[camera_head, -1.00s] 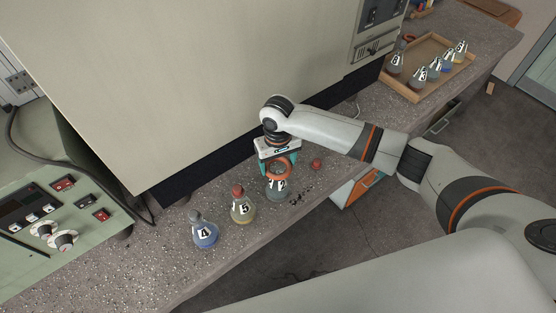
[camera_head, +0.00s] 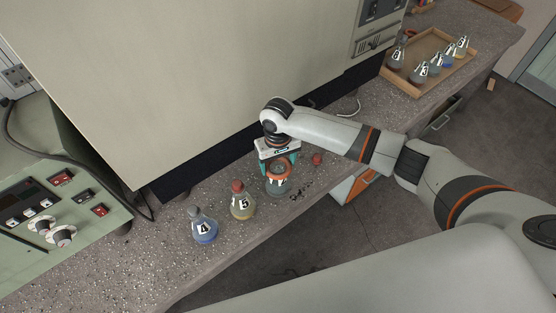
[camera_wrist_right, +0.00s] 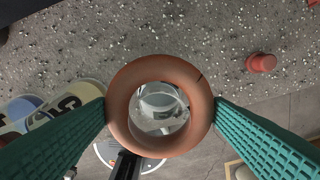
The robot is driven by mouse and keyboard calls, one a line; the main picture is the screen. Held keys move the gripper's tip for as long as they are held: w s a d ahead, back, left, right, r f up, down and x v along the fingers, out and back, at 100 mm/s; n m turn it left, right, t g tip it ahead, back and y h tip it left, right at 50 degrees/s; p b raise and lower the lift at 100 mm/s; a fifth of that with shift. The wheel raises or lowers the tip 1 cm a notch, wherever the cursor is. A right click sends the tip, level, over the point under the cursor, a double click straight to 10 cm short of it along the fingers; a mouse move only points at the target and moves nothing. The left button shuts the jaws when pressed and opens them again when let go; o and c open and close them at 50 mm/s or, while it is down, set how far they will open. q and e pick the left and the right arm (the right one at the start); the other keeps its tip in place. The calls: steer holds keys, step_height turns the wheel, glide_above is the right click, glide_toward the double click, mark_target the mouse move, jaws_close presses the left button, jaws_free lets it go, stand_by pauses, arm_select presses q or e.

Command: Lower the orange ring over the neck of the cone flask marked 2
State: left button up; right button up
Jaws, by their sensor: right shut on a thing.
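The orange ring (camera_head: 275,173) is held between the fingers of my right gripper (camera_head: 277,163), which is shut on it. In the right wrist view the ring (camera_wrist_right: 116,112) lies flat between the two green fingers, and the glass flask mouth (camera_wrist_right: 160,104) shows through its hole. The cone flask (camera_head: 279,187) stands upright on the bench under the gripper, its number partly hidden by the ring. The ring is around or just over the neck; I cannot tell whether it touches the glass. My left gripper is not in view.
Flasks 4 (camera_head: 204,228) and 5 (camera_head: 243,204) stand to the left. A red stopper (camera_head: 317,159) sits on the bench to the right; it also shows in the wrist view (camera_wrist_right: 262,63). A wooden tray (camera_head: 416,84) holds several flasks. A large cabinet (camera_head: 190,80) stands behind.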

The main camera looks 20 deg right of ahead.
steer(key=shift+f+b, duration=0.5)
steer(key=shift+f, duration=1)
steer(key=o, duration=1.2)
steer(key=shift+c, duration=0.2)
steer(key=shift+o, duration=0.2)
step_height(320, 180, up, 8)
steer(key=p, duration=0.9)
steer(key=shift+r+p, duration=0.25)
steer(key=shift+p, duration=0.05)
